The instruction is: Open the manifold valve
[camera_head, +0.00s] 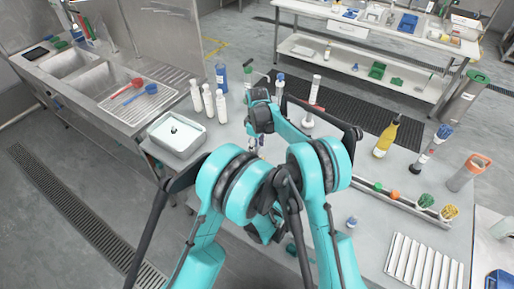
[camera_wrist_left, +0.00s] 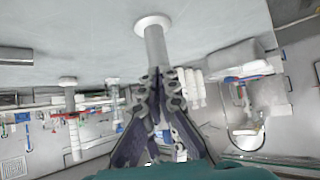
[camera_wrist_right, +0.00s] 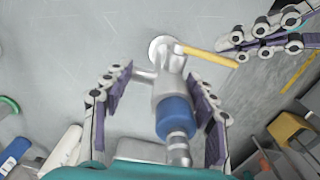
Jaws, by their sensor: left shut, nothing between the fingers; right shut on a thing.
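The manifold valve shows in the right wrist view as a grey metal body (camera_wrist_right: 172,88) with a blue band (camera_wrist_right: 175,117), a round base flange and a yellow lever (camera_wrist_right: 210,56) pointing right. My right gripper (camera_wrist_right: 160,92) has its purple-padded fingers on both sides of the body. It is hard to make out in the head view (camera_head: 257,143), where my arms hide most of the valve. My left gripper's fingers reach in at the upper right, close to the lever's end. In the left wrist view my left gripper (camera_wrist_left: 158,85) is shut and empty, in front of a grey post (camera_wrist_left: 154,45).
A white tub (camera_head: 177,135) and several white bottles (camera_head: 208,103) stand at the table's left. A yellow bottle (camera_head: 386,137), a rack of small items (camera_head: 400,203) and a white ribbed tray (camera_head: 424,265) are on the right. A sink counter (camera_head: 100,85) stands left.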

